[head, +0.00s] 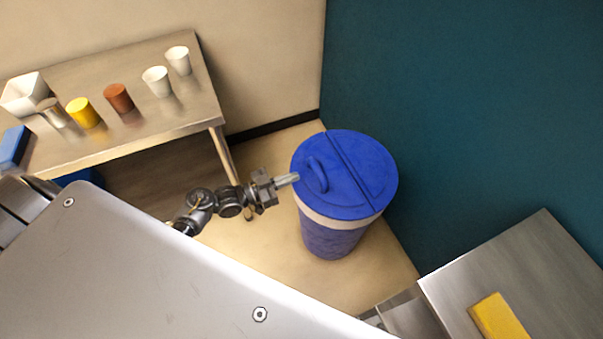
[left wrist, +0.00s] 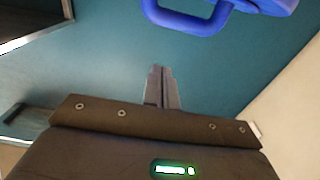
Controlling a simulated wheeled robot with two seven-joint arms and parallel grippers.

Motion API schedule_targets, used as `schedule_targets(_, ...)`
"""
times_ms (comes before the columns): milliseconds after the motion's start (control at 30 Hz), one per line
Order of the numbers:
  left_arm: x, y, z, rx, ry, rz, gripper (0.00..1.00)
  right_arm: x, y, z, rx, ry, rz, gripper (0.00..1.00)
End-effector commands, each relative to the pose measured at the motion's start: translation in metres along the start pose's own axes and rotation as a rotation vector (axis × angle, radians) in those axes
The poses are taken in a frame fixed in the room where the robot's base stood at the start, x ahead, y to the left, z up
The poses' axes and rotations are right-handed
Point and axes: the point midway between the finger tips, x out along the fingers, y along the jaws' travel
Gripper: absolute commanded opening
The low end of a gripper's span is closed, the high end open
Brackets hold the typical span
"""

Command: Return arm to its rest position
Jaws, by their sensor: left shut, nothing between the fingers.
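My left gripper (head: 289,179) is shut and empty. In the head view its tips lie close to the left side of the blue bin's lid, near the lid's handle (head: 317,174); I cannot tell whether they touch. The blue bin (head: 335,237) stands upright on the floor with its lid (head: 362,163) on. In the left wrist view the fingers of my left gripper (left wrist: 161,72) are together, with the blue handle (left wrist: 190,20) above them and apart from them. My right gripper is not in view.
A steel table (head: 150,130) at the upper left bears several cups and a white container (head: 24,95). A steel counter (head: 545,260) at the lower right bears a yellow block (head: 499,317). A teal wall (head: 450,110) stands behind the bin. Open floor (head: 265,265) lies left of the bin.

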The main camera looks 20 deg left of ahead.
Motion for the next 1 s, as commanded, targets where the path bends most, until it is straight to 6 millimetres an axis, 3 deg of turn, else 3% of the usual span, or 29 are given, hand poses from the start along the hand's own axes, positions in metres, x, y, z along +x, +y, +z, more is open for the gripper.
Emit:
schedule_targets(133,-0.005,0.000,0.000,0.000,0.001,0.000,0.00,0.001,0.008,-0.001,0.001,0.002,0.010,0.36)
schedule_targets(433,-0.005,0.000,0.000,-0.001,-0.001,0.000,0.00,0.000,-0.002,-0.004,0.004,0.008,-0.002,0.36)
schedule_targets(567,-0.008,-0.011,0.017,0.003,-0.070,-0.044,0.00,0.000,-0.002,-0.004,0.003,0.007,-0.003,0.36)
schedule_targets(667,-0.018,-0.029,0.061,-0.022,-0.204,-0.140,0.00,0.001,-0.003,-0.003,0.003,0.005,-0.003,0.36)
schedule_targets(767,-0.043,-0.029,0.131,-0.083,-0.399,-0.249,0.00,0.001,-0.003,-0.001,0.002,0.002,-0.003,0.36)
schedule_targets(867,-0.083,-0.012,0.202,-0.149,-0.607,-0.341,0.00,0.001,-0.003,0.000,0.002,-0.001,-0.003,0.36)
schedule_targets(1000,-0.152,0.034,0.283,-0.228,-0.884,-0.431,0.00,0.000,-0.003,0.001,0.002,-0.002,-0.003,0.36)
